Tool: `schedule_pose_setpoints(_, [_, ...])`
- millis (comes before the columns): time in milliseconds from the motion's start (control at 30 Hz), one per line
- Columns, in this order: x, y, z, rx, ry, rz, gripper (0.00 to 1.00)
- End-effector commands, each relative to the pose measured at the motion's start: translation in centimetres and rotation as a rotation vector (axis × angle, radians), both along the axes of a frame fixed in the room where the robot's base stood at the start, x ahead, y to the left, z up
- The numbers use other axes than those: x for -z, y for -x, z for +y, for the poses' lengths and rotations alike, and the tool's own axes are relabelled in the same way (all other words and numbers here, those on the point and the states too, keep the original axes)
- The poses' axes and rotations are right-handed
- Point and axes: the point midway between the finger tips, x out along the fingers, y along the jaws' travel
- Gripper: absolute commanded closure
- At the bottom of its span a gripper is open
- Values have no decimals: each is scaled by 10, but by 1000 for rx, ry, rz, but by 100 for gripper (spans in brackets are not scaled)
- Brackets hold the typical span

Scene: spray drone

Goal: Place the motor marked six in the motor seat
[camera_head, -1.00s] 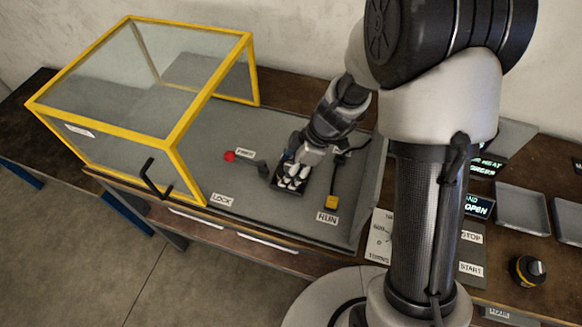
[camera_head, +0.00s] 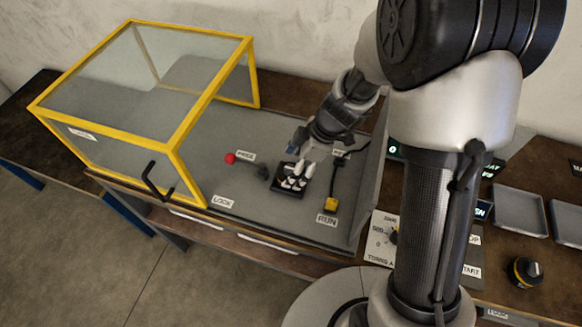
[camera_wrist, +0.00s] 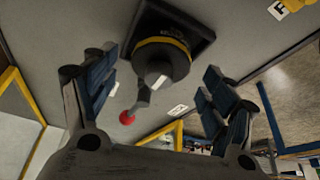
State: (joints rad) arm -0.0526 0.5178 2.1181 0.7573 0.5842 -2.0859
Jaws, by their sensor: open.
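The black square motor seat (camera_head: 286,193) lies on the grey bench floor, partly hidden by my gripper in the head view. The wrist view shows the seat's dark base (camera_wrist: 195,25) with a black motor with a yellow band (camera_wrist: 161,62) standing on it, its pale shaft end toward the camera. Its marking is too small to read. My gripper (camera_head: 295,178) is close above the seat. In the wrist view its fingers (camera_wrist: 155,95) are spread wide, apart from the motor, with nothing between the pads.
A yellow-framed clear cover (camera_head: 150,90) stands left of the seat. A red-knobbed lever (camera_head: 231,158) is left of the seat, and a yellow switch (camera_head: 330,204) is right of it. Another black-and-yellow motor (camera_head: 525,271) stands at far right near a grey tray (camera_head: 520,210).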

Motion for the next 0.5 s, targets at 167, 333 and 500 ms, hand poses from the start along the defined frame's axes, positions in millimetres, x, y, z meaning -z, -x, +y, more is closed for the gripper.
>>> schedule_pose_setpoints(167, [-43,0,-16,2,0,-5,23])
schedule_pose_setpoints(333, [-70,2,-28,1,0,-3,23])
schedule_pose_setpoints(500, [-84,3,-34,0,0,-1,23])
